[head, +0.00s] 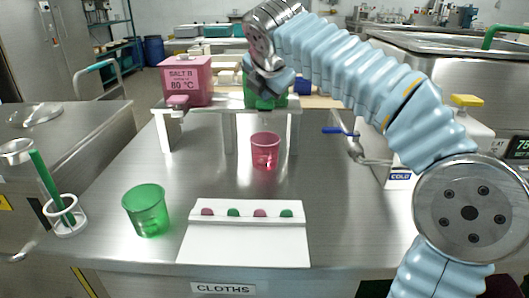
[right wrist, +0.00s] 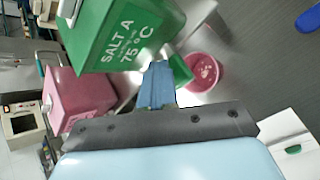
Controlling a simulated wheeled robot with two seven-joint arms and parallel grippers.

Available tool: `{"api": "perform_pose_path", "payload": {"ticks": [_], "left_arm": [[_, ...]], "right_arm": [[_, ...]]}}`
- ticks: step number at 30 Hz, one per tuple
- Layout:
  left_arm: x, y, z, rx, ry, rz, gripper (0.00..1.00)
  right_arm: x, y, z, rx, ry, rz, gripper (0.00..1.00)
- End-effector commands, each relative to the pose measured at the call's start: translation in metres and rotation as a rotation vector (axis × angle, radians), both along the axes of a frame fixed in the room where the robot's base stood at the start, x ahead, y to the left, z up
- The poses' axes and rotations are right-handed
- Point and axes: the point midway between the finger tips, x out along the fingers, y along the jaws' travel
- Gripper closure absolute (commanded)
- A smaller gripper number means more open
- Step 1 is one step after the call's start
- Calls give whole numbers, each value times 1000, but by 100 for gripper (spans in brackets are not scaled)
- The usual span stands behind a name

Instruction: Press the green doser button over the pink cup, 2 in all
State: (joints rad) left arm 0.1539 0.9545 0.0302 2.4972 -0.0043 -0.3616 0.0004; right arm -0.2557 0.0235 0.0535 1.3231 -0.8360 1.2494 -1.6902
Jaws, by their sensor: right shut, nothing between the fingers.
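The green doser, labelled SALT A 75 °C (right wrist: 125,35), stands on the metal stand; in the head view my right gripper mostly hides it. A green block, seemingly its button (right wrist: 181,70), shows right beside my fingertips in the right wrist view. My right gripper (head: 266,88) is shut and empty, its blue fingers (right wrist: 157,68) close to the doser's front; I cannot tell whether they touch the button. The pink cup (head: 265,150) stands upright below the green doser. In the right wrist view the cup (right wrist: 206,74) shows pale spots inside. My left gripper is out of view.
A pink doser (head: 187,80) labelled SALT B 80 °C stands left on the stand (head: 166,132). A green cup (head: 146,212) and a white board (head: 245,245) with pink and green dots are nearer. A holder with a green stick (head: 48,182) is far left.

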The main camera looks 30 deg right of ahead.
Motion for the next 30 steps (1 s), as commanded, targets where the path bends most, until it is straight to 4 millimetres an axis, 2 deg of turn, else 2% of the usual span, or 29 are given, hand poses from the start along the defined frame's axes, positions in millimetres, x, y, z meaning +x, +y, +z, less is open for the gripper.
{"api": "perform_pose_path", "payload": {"ticks": [4,6,15,30], "left_arm": [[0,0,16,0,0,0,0],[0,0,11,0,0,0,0],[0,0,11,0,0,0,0],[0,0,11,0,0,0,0]], "right_arm": [[0,-1,21,-1,1,-2,100],[1,0,26,-1,-3,-1,100],[1,0,55,-1,-5,0,100],[0,0,58,-1,-5,0,100]]}}
